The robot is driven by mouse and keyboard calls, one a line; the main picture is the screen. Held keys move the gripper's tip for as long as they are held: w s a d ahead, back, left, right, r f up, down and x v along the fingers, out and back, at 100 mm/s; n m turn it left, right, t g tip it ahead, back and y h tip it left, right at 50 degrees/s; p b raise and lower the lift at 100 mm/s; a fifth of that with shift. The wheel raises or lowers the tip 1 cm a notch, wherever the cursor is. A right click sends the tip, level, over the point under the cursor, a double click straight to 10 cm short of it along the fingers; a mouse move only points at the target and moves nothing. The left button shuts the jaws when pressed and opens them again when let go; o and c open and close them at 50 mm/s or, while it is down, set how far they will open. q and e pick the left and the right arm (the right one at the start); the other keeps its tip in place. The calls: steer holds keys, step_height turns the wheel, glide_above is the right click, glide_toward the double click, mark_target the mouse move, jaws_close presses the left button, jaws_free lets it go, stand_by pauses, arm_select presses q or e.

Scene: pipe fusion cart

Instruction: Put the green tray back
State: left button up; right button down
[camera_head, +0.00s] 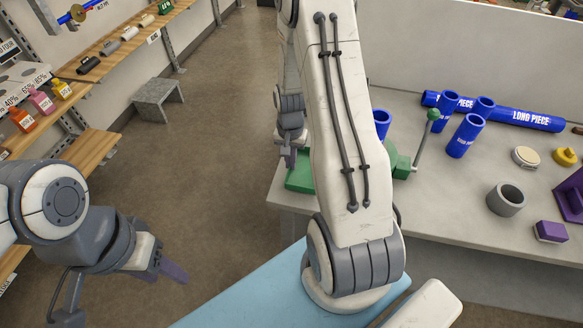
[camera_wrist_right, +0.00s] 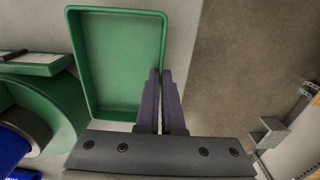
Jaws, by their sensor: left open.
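The green tray (camera_wrist_right: 118,62) is empty and lies upright on the grey worktop, near its edge, in the right wrist view. In the head view the tray (camera_head: 299,182) is at the worktop's left end, partly hidden behind my right arm. My right gripper (camera_wrist_right: 161,74) has its fingers close together on either side of the tray's side wall, appearing shut on it. The right gripper (camera_head: 290,155) also shows in the head view above the tray's edge. My left gripper (camera_head: 172,270) is open and empty at lower left, away from the worktop.
A green machine with a lever (camera_head: 433,114) stands beside the tray. Several blue pipes (camera_head: 466,136), a grey ring (camera_head: 506,199) and a purple block (camera_head: 550,231) are on the worktop. Shelves with bottles (camera_head: 41,100) line the left wall. A grey stool (camera_head: 158,97) stands on open floor.

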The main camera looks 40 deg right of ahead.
step_height(320, 180, down, 3)
steer(key=shift+f+p, duration=0.15)
steer(key=shift+p, duration=0.2)
steer(key=shift+f, duration=0.15)
steer(key=shift+f, duration=0.2)
steer(key=c, duration=1.1)
jaws_free()
steer(key=shift+o, duration=0.2)
steer(key=shift+r, duration=0.1)
